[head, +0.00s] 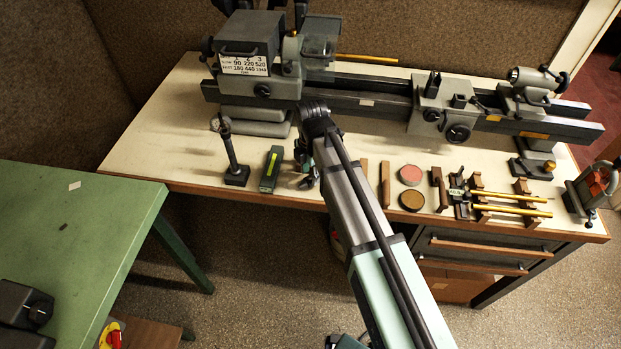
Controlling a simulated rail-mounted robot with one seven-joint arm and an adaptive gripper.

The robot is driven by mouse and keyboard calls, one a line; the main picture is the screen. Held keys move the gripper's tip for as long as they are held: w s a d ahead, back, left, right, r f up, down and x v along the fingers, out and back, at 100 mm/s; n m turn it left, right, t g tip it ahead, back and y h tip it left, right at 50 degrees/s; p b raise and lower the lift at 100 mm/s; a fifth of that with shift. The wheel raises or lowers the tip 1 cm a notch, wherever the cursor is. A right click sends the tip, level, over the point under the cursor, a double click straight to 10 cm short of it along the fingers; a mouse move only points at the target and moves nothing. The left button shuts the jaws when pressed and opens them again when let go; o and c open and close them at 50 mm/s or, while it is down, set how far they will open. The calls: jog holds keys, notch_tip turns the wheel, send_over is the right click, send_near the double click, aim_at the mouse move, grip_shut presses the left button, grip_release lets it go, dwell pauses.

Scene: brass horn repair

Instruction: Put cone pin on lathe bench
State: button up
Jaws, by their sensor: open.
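The lathe bench (160,150) is a cream-topped bench with a wooden edge, carrying a grey lathe (375,100). My gripper (307,182) is over its front part, fingers pointing down, between a dark box with a green stripe (271,170) and some wooden strips. The fingers are small and dark here; I see nothing held between them. I cannot pick out a cone pin with certainty. My arm hides part of the bench's front edge.
A dark upright stand (235,165) is left of the striped box. A red disc (411,174), a brown disc (411,200) and a rack with brass rods (510,205) lie to the right. A green table (75,225) stands at left, with a floor gap between.

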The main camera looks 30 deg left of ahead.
notch_tip(320, 180, up, 9)
jog(key=b, duration=0.2)
dwell(1.6)
